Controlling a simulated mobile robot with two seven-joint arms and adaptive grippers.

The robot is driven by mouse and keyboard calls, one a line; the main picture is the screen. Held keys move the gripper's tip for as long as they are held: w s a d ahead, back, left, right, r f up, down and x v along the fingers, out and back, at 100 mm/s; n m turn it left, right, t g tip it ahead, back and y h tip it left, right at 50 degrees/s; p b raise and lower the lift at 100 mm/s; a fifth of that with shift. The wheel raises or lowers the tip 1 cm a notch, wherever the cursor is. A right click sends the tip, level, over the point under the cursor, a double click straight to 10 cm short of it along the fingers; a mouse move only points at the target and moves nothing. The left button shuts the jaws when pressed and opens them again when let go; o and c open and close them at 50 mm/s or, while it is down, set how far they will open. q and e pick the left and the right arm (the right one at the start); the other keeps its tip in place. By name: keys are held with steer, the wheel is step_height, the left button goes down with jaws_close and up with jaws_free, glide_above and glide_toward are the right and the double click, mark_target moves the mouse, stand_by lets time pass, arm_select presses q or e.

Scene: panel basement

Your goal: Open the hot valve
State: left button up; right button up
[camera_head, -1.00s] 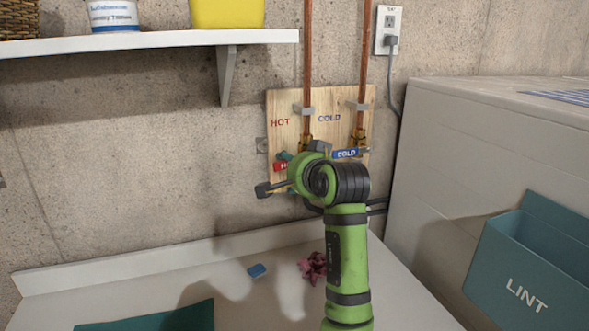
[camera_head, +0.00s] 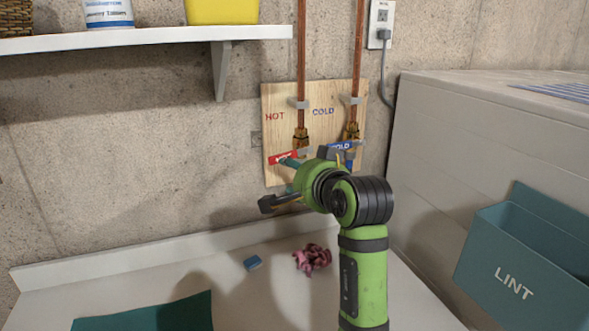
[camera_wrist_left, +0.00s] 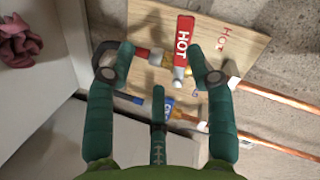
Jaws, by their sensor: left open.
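The hot valve's red lever (camera_head: 283,157) is on the wooden board, below the left copper pipe; the gripper partly hides its valve body in the head view. In the left wrist view the red lever (camera_wrist_left: 183,40), marked HOT, lies between and beyond the fingertips. My left gripper (camera_head: 292,165) is open close in front of the board. In the left wrist view its teal fingers (camera_wrist_left: 165,68) stand apart on either side of the hot valve. I cannot tell whether either finger touches it. My right gripper is not in view.
The cold valve's blue lever (camera_head: 340,146) is close on the right, partly hidden. Two copper pipes rise from the valves. A white shelf (camera_head: 150,38) is at upper left, and a teal LINT bin (camera_head: 525,270) at right.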

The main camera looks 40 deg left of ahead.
arm_select(q)
steer(key=shift+s+d+f, duration=0.1)
steer(key=shift+s+d, duration=0.2)
steer(key=shift+d, duration=0.25)
